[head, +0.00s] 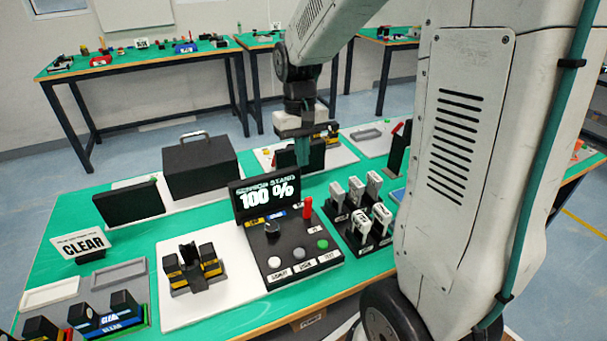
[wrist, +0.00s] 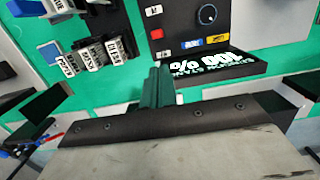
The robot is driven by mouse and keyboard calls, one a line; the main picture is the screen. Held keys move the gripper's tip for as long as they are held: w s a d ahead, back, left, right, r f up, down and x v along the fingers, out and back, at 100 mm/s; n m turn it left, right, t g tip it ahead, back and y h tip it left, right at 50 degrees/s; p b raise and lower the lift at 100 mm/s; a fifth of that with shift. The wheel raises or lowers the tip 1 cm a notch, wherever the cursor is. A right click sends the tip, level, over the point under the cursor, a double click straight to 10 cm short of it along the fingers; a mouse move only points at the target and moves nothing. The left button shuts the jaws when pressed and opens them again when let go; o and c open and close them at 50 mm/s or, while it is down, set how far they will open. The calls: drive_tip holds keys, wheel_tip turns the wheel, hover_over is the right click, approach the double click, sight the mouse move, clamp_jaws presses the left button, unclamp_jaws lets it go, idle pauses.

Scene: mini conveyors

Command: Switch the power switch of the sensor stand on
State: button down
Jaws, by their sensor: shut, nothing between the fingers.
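The sensor stand has a black display (head: 240,206) reading "SENSOR STAND 100 %"; it shows upside down in the wrist view (wrist: 225,67). Its black panel (head: 292,245) carries a dark knob, round white and green buttons, and an upright red lever (head: 307,208). In the wrist view the red lever (wrist: 157,34) sits between two small white labels too small to read. I cannot tell for certain whether it is the power switch. My gripper (head: 302,158) is above and behind the display, with its teal fingers (wrist: 157,72) together and empty, apart from the panel.
A black rack with several pale-handled blocks (head: 356,190) stands right of the panel. A white base with black and yellow parts (head: 172,310) lies left. A black case (head: 200,165) and a dark screen (head: 128,203) stand behind left. Green table surface shows between them.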

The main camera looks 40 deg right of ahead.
sight(308, 208)
drive_tip(key=f, duration=0.6)
drive_tip(key=s+f, duration=0.1)
drive_tip(key=f, duration=0.2)
drive_tip(key=shift+a+f, duration=0.15)
drive_tip(key=shift+f, duration=0.05)
